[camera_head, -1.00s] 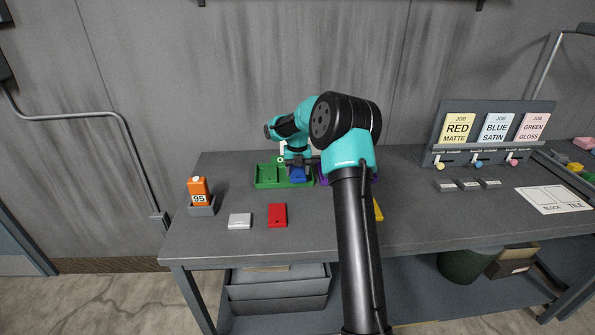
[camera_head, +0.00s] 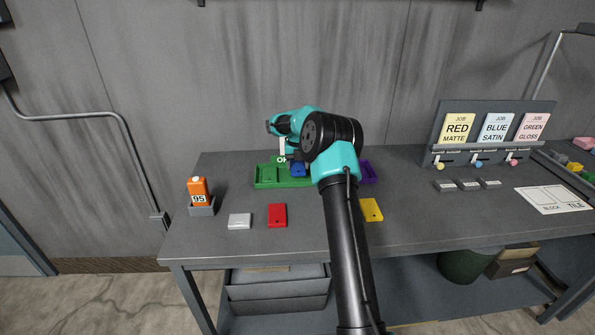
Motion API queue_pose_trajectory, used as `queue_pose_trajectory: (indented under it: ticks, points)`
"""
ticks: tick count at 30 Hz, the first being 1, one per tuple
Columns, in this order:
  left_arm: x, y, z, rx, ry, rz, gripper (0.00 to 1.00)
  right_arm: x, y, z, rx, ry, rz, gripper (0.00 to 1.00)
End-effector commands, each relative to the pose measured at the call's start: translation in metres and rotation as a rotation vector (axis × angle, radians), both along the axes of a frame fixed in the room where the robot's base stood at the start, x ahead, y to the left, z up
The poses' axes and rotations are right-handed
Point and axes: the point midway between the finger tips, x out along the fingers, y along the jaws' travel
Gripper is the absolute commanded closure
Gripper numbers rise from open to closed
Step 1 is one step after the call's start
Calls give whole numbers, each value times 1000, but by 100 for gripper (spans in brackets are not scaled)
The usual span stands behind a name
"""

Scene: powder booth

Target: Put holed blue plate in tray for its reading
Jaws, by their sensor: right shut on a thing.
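The blue plate (camera_head: 298,171) is at the right part of the green tray (camera_head: 266,184), held in my right gripper (camera_head: 296,160). The gripper is shut on it, and my wrist and arm hide part of the grip. I cannot tell whether the plate touches the tray floor, and its hole is too small to make out. A sign reading "OK" (camera_head: 281,160) stands behind the green tray. A purple tray (camera_head: 369,172) shows to the right, mostly hidden behind my arm. An orange gauge (camera_head: 198,188) reading 95 stands in a grey holder at the left. My left gripper is not in view.
White (camera_head: 240,221), red (camera_head: 277,215) and yellow (camera_head: 371,210) plates lie on the grey table (camera_head: 225,180). Job cards stand on a rack (camera_head: 487,154) at the back right, with small grey blocks (camera_head: 468,185) in front. The front left of the table has free room.

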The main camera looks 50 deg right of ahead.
Motion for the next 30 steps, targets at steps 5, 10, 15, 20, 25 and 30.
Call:
queue_pose_trajectory:
  ticks: [5,10,15,20,25,30]
  points:
    - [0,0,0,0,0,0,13,-1,0,-24,1,2,0,68]
    - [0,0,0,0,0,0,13,0,0,-27,0,0,0,68]
    - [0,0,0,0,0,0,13,0,0,-28,1,1,0,68]
    - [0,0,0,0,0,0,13,-1,0,-30,1,2,0,35]
    - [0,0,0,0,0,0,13,-1,0,-30,1,2,0,19]
    - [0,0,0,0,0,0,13,-1,0,-30,1,1,0,13]
